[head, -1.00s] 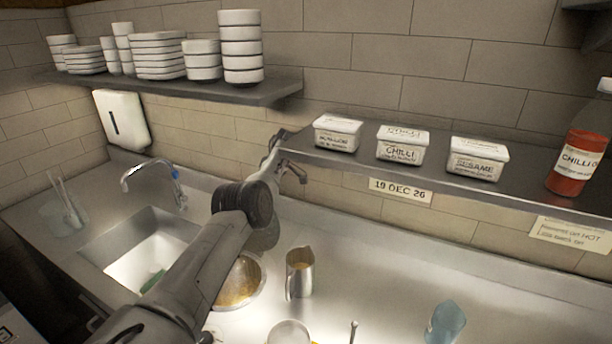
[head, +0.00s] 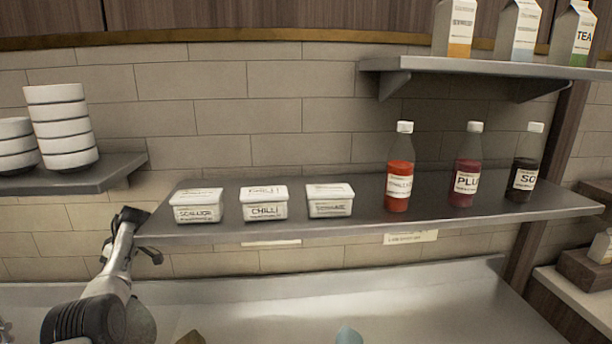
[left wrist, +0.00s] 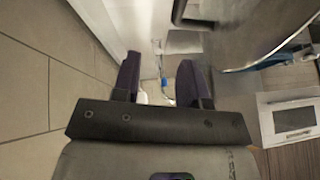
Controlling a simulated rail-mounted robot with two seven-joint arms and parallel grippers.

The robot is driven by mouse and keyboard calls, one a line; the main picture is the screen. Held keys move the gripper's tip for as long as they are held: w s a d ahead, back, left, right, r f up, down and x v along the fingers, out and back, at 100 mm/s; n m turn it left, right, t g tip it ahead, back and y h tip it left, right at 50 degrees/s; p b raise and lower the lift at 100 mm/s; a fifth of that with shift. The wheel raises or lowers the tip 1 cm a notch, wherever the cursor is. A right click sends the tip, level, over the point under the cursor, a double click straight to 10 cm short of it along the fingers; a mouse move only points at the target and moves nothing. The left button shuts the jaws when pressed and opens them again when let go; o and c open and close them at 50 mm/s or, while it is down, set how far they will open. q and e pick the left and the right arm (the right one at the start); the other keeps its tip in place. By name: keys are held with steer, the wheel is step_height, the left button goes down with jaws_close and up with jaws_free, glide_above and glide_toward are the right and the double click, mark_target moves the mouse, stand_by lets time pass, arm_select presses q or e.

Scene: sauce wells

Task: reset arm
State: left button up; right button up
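My left gripper (head: 140,236) is raised at the left of the head view, in front of the tiled wall beside the left end of the middle shelf. I cannot tell whether it touches the shelf. In the left wrist view its two dark fingers (left wrist: 161,85) stand apart, with nothing seen held between them. My right gripper is in neither view.
The middle shelf (head: 350,229) holds white labelled tubs (head: 264,204) and sauce bottles (head: 399,172). Stacked white bowls (head: 62,128) stand on the left shelf (head: 122,165). Cartons (head: 517,30) stand on the upper right shelf. The steel counter (head: 420,305) lies below, mostly bare here.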

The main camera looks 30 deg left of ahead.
arm_select(q)
steer(key=w+d+f+m+t+y+p, duration=0.1)
steer(key=w+d+m+y+p, duration=0.25)
steer(key=d+m+p, duration=0.2)
steer(key=w+d+f+m+t+y+p, duration=0.1)
steer(key=w+d+m+y+p, duration=0.1)
steer(key=w+d+m+p, duration=0.35)
steer(key=s+d+f+m+t+h+p, duration=0.1)
steer(key=s+d+f+m+t+p, duration=0.15)
steer(key=d, duration=0.75)
steer(key=s+d+f+m+t+h+p, duration=0.1)
steer(key=s+d+f+m+p, duration=0.25)
steer(key=d, duration=0.65)
steer(key=s+d+r+m+t+h+p, duration=0.1)
steer(key=s+d+m+h+p, duration=0.15)
steer(key=s+d, duration=0.5)
steer(key=s+d+r+m+t+h+p, duration=0.1)
steer(key=s+d+r+m+p, duration=0.2)
steer(key=d, duration=0.8)
steer(key=s+d+r+m+h+p, duration=0.3)
steer(key=s+d+r, duration=0.4)
steer(key=s+d, duration=0.4)
steer(key=shift+s+m+t+h, duration=0.35)
steer(key=shift+s+t+h, duration=0.05)
steer(key=shift+s+t, duration=0.05)
